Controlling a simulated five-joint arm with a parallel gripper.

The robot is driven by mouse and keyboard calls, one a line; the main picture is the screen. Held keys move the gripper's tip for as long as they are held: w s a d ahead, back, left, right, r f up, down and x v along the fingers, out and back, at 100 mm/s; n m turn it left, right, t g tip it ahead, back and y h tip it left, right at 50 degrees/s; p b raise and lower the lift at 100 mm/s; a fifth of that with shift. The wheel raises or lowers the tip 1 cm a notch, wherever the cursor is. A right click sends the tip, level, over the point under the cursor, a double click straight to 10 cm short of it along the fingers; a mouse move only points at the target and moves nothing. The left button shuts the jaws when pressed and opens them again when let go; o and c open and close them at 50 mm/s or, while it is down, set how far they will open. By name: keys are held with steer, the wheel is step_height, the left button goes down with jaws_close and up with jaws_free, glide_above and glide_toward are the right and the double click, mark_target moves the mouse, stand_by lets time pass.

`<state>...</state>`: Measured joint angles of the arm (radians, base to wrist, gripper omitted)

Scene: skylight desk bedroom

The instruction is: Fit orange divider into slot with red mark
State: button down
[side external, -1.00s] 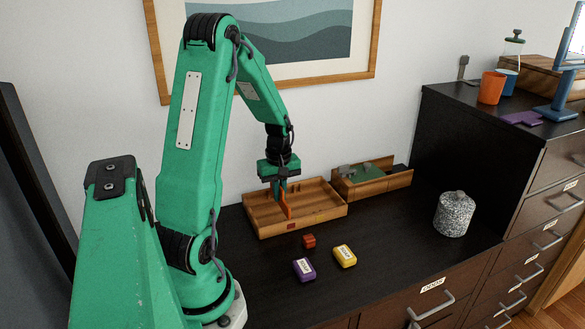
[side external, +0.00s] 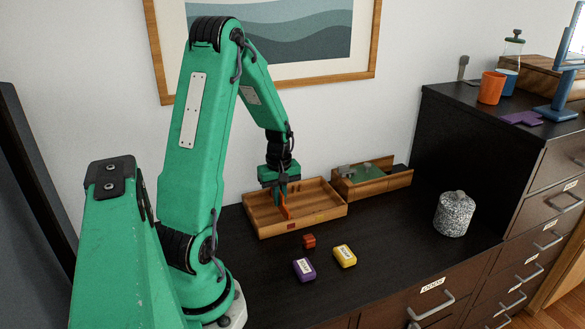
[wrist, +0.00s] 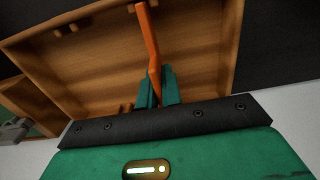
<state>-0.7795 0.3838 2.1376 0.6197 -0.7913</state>
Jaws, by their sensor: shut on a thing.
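The orange divider (wrist: 151,45) is a thin upright panel inside the wooden tray (wrist: 80,65). My gripper (wrist: 156,88) is shut on the divider's near end in the wrist view. In the side external view my gripper (side external: 280,193) is over the left part of the tray (side external: 325,195), and the divider (side external: 286,208) shows just below the fingers. The red mark (side external: 291,226) is on the tray's front wall, close to the divider's front end. Small notched blocks line the tray's walls. Whether the divider is seated in a slot cannot be told.
A wooden box (side external: 372,187) with grey and green items stands right of the tray. In front lie a small red-brown block (side external: 309,241), a purple block (side external: 304,269) and a yellow block (side external: 344,256). A speckled jar (side external: 455,214) stands right. The dark desktop between is clear.

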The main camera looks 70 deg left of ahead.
steer(key=shift+f, duration=0.4)
steer(key=c, duration=1.5)
jaws_free()
steer(key=shift+r, duration=3.9)
